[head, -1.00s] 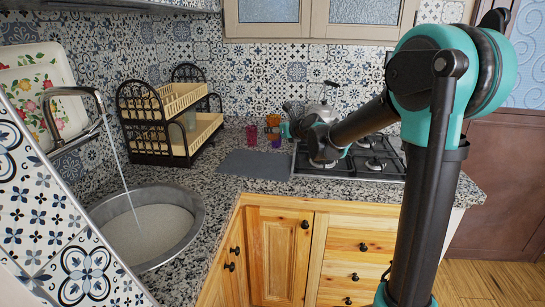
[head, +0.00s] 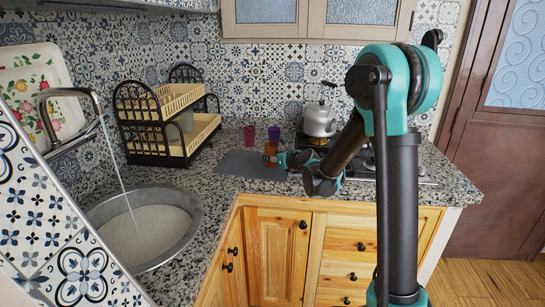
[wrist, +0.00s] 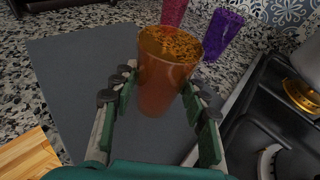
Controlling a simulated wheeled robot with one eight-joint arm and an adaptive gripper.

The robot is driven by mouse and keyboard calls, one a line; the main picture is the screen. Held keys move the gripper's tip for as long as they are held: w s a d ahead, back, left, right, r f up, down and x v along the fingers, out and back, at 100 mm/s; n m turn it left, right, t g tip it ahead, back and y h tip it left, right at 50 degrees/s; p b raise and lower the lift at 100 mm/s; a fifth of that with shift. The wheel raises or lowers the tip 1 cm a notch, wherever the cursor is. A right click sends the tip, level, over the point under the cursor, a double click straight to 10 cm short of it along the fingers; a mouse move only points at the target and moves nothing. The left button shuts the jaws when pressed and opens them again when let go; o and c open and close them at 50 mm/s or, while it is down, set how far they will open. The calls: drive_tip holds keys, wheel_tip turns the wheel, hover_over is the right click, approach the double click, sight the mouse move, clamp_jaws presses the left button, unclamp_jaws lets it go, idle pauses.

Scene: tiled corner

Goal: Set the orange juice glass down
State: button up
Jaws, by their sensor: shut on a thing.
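In the head view the glass (head: 271,149) is small, beyond the tip of my gripper (head: 281,158), at the right part of the grey mat. I cannot tell whether its base touches the mat; the base is partly hidden.
A grey mat (head: 238,165) lies on the speckled counter, its left part bare. A pink glass (head: 249,135) and a purple glass (head: 274,134) stand behind the juice. A stove with a kettle (head: 320,121) is to the right, a dish rack (head: 150,135) to the left.

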drive_tip(key=o, duration=1.3)
drive_tip(key=v, duration=1.2)
drive_tip(key=s+d+f+n+g+h, duration=0.2)
drive_tip(key=s+d+f+n+h, duration=0.1)
drive_tip(key=s+d+f+n, duration=0.2)
drive_tip(key=s+d+f+n+g+h, duration=0.2)
drive_tip(key=s+d+f+n, duration=0.3)
drive_tip(key=s+d+n, duration=0.4)
drive_tip(key=s+d+f+n+g+h, duration=0.3)
drive_tip(key=s+d+f+n, duration=0.3)
drive_tip(key=s+n, duration=0.8)
drive_tip(key=shift+s+d+n+h, duration=0.3)
drive_tip(key=shift+s+d, duration=0.25)
drive_tip(key=shift+d, duration=0.35)
